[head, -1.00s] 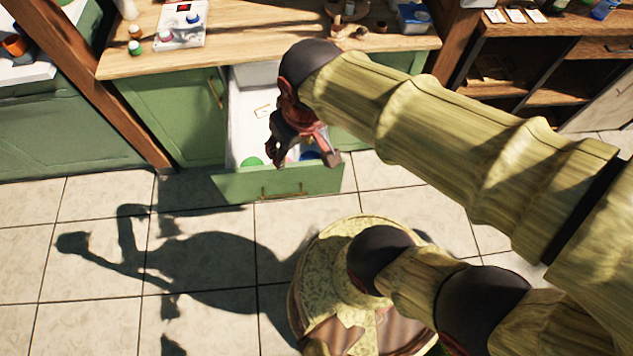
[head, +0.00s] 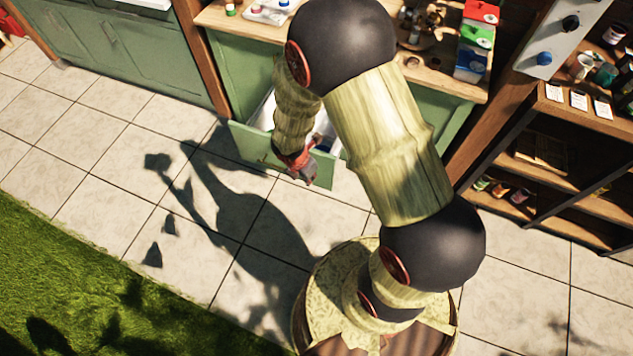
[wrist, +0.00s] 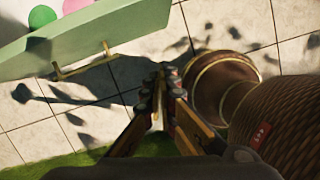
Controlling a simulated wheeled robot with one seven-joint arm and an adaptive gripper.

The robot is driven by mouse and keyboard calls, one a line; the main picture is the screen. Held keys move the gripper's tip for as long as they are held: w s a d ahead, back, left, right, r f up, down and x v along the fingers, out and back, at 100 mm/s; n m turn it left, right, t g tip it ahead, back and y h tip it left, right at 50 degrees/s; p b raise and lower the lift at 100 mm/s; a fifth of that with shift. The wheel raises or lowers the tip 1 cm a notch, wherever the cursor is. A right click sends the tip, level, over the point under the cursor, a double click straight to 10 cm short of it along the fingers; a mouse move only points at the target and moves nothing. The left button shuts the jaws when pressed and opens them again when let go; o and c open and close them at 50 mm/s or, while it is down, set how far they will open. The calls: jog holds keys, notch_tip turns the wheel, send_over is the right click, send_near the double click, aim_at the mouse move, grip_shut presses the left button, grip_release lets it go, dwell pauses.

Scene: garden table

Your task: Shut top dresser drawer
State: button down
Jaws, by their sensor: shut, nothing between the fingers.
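The open top drawer (head: 250,148) of the green dresser sticks out toward me. Its white inside is partly hidden by my arm in the head view. In the wrist view the drawer's green front (wrist: 70,42) is at the upper left, with its brass handle (wrist: 85,62) facing the floor side. My gripper (head: 303,176) is shut and empty, and in the head view it overlaps the right part of the drawer front. In the wrist view the fingertips (wrist: 160,72) are over the floor tiles, to the right of and apart from the handle.
The wooden dresser top (head: 420,75) holds bottles, a carton (head: 472,55) and small items. A wooden shelf unit (head: 560,150) stands at the right. The tiled floor (head: 130,150) before the dresser is clear, and grass (head: 60,290) lies at the lower left.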

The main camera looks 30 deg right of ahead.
jog(key=w+d+f+n+b, duration=0.3)
jog(key=w+d+f+b, duration=0.1)
jog(key=f, duration=0.5)
jog(key=shift+w+f+t+b, duration=0.25)
jog(key=shift+w+t+b, duration=0.25)
jog(key=shift+w, duration=0.4)
